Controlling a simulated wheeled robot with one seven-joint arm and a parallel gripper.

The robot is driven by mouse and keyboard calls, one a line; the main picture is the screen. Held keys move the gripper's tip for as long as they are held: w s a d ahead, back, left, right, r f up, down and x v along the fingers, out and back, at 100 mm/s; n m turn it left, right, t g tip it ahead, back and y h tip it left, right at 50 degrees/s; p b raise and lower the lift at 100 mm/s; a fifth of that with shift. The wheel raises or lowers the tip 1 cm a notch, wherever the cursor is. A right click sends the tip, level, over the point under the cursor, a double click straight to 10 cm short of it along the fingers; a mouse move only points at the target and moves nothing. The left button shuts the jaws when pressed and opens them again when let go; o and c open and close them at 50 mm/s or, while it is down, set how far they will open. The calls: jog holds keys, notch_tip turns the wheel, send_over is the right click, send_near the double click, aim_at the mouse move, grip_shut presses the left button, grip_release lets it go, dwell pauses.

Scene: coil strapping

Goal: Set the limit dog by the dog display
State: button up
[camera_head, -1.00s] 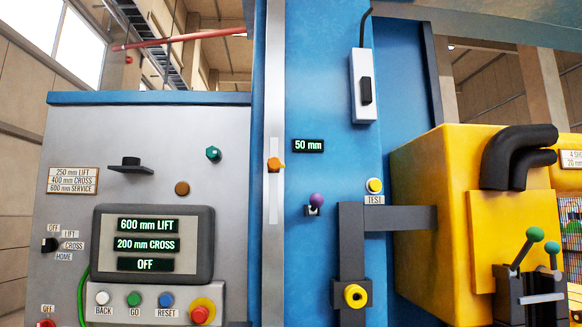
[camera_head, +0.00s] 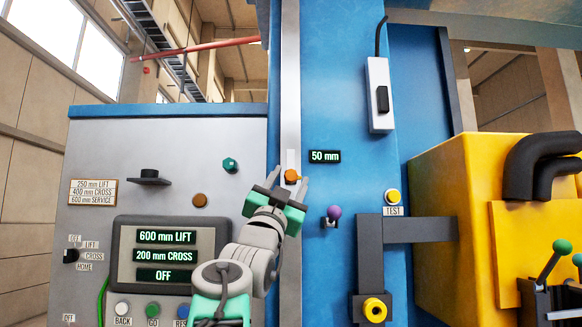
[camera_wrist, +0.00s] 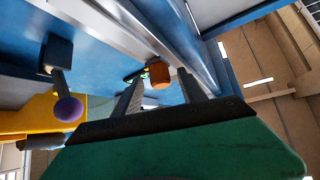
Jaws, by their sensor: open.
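The limit dog is a small orange knob (camera_head: 292,176) on the pale vertical slide strip (camera_head: 290,110) of the blue column. The dog display (camera_head: 324,156) beside it, to the right, reads 50 mm. My gripper (camera_head: 288,184) is at the knob, with its fingers open and one on each side of it. In the wrist view the orange knob (camera_wrist: 159,75) stands between the two grey fingers of my gripper (camera_wrist: 160,92). Gaps show beside the knob, but I cannot tell whether either finger touches it.
A purple-balled lever (camera_head: 333,213) sits to the lower right of the knob, and a yellow TEST button (camera_head: 393,196) further right. A grey panel (camera_head: 90,220) with a screen (camera_head: 165,254) stands left. A yellow machine (camera_head: 480,225) stands right.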

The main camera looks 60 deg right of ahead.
jog(key=shift+p+x, duration=0.3)
jog(key=shift+x, duration=0.8)
jog(key=shift+a, duration=0.1)
jog(key=shift+w, duration=0.1)
jog(key=c, duration=0.6)
grip_shut()
